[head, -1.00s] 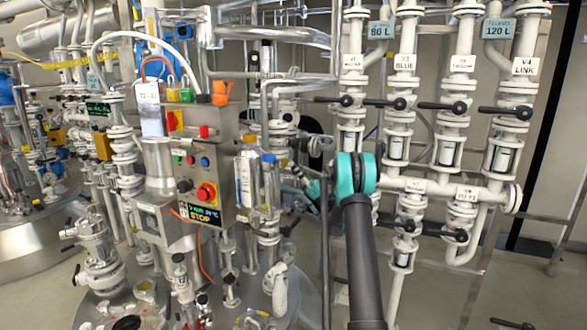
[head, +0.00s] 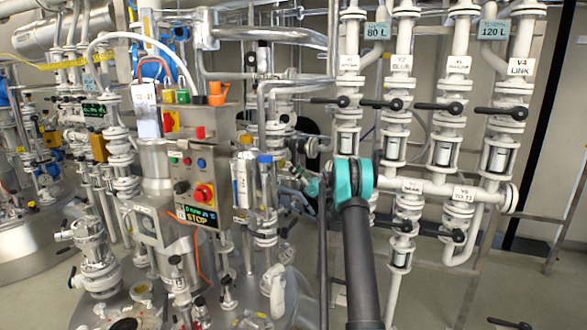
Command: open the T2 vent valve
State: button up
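The near reactor's lid (head: 250,300) fills the lower middle of the head view, with several pipe stubs, fittings and small dark-handled valves on it. I cannot tell which of them is the T2 vent valve; no vent label is readable. A control box (head: 203,165) stands over the lid, with a red knob and a lit display reading STOP. My arm rises from the bottom with a teal joint. Small dark and teal parts left of that joint seem to be my gripper (head: 298,180), in front of the lid's pipes. Its fingers are too small and cluttered to read, and no contact can be made out.
A rack of white pipes with black-handled valves stands at the right, including the LINK line (head: 519,67). Another reactor (head: 30,235) is at the far left. Floor at the lower right is mostly clear.

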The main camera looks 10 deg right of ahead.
aim_at(297, 146)
jog(key=shift+s+r, duration=0.1)
notch_tip(297, 146, up, 10)
jog(key=shift+f, duration=0.1)
dwell(0.6)
